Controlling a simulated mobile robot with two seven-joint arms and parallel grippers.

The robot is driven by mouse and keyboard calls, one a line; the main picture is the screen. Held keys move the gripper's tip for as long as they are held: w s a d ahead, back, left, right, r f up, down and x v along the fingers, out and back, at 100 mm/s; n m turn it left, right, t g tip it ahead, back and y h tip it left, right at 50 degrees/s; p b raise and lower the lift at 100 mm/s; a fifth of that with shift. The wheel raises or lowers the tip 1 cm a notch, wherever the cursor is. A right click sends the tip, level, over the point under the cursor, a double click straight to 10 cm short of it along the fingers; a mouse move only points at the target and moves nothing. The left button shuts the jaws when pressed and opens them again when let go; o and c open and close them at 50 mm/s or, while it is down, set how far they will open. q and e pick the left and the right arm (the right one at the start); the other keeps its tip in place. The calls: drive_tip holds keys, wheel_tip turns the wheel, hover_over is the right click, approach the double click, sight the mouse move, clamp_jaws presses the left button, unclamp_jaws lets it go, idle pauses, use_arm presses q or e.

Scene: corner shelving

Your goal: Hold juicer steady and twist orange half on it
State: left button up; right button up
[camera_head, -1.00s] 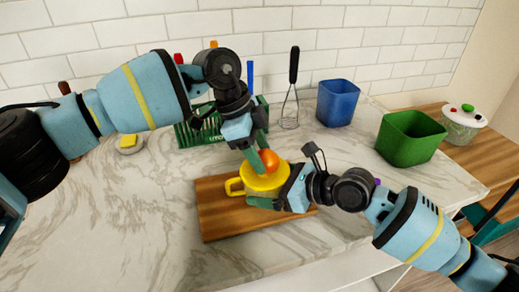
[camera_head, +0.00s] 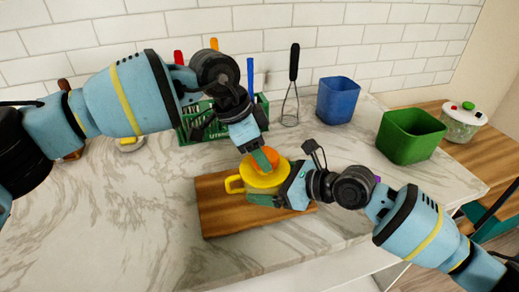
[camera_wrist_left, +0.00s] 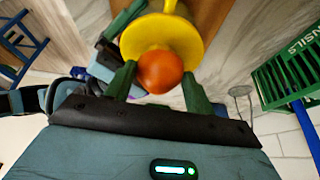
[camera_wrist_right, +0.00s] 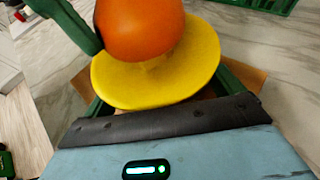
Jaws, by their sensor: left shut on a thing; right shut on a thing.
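The yellow juicer (camera_head: 262,180) has a handle at its left and stands on the wooden cutting board (camera_head: 220,213). My right gripper (camera_head: 268,198) is shut on the juicer from the right, low on its body. The orange half (camera_head: 260,165) is at the top of the juicer; it also shows in the left wrist view (camera_wrist_left: 160,72) and the right wrist view (camera_wrist_right: 138,27). My left gripper (camera_head: 264,160) is shut on the orange half from above, with green fingers on either side of it. Whether the orange touches the juicer's cone is hidden.
A green utensil rack (camera_head: 190,128) stands behind, with a whisk (camera_head: 290,103) beside it. A blue bin (camera_head: 337,101) and a green bin (camera_head: 409,137) stand at the right. The counter's left front is clear.

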use_arm(q)
drive_tip(key=m, duration=0.2)
drive_tip(key=m+g, duration=0.1)
drive_tip(key=m, duration=0.1)
drive_tip(key=m+g, duration=0.1)
drive_tip(key=m, duration=0.1)
drive_tip(key=shift+w+f, duration=0.3)
drive_tip(key=shift+f, duration=0.05)
use_arm(e)
drive_tip(key=shift+r, duration=0.2)
use_arm(q)
drive_tip(key=m, duration=0.1)
drive_tip(key=m+g, duration=0.1)
drive_tip(key=m, duration=0.1)
drive_tip(key=m+g+y, duration=0.1)
drive_tip(key=shift+w+m, duration=0.3)
drive_tip(key=shift+m, duration=0.1)
drive_tip(key=shift+w+r, duration=0.1)
drive_tip(key=shift+r, duration=0.8)
use_arm(e)
drive_tip(key=shift+w, duration=0.1)
use_arm(q)
drive_tip(key=shift+d+r, duration=0.1)
drive_tip(key=shift+r, duration=3.3)
use_arm(e)
drive_tip(key=shift+f, duration=0.15)
drive_tip(key=o, duration=0.7)
